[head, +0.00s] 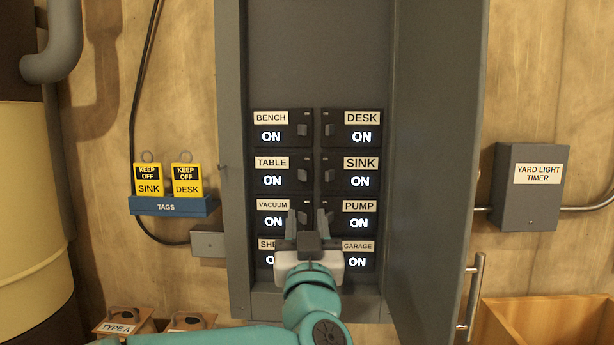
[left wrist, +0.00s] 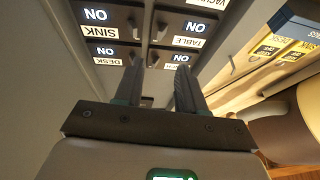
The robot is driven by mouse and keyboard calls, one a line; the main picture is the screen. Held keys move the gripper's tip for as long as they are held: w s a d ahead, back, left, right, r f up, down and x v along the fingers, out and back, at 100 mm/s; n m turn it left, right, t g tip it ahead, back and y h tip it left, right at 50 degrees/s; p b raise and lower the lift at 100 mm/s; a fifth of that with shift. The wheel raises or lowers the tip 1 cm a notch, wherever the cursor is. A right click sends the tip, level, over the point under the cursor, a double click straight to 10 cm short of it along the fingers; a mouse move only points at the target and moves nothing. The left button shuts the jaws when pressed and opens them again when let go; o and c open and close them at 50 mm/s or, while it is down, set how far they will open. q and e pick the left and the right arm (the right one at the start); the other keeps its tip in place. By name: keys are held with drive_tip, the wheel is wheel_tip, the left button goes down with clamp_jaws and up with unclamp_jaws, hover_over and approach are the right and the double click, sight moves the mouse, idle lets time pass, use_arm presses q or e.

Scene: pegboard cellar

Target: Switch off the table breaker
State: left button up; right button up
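The table breaker (head: 284,184) is in the left column of the open grey panel, second row from the top. Its display reads ON and its small switch is at its right side. It also shows upside down in the left wrist view (left wrist: 182,28). My left gripper (head: 307,213) is open and empty, its two fingers pointing up in front of the panel, below the table breaker in the head view. In the left wrist view its fingers (left wrist: 157,68) are apart with nothing between them. Whether they touch the panel I cannot tell. My right gripper is not in view.
Bench (head: 283,134), vacuum, desk, sink (head: 352,180), pump and garage breakers also read ON. My gripper partly hides the lower-left breaker. The panel door (head: 437,150) stands open on the right. A blue tag holder (head: 174,206) hangs left. A timer box (head: 530,205) is on the right.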

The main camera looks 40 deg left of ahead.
sight(303, 177)
use_arm(q)
drive_tip(key=p+x, duration=0.4)
drive_tip(key=x, duration=0.7)
drive_tip(key=shift+w+a+r, duration=0.1)
drive_tip(key=shift+a, duration=0.3)
drive_tip(key=shift+w+a, duration=0.2)
drive_tip(key=shift+a, duration=0.1)
drive_tip(key=shift+d, duration=0.1)
drive_tip(key=shift+d, duration=0.1)
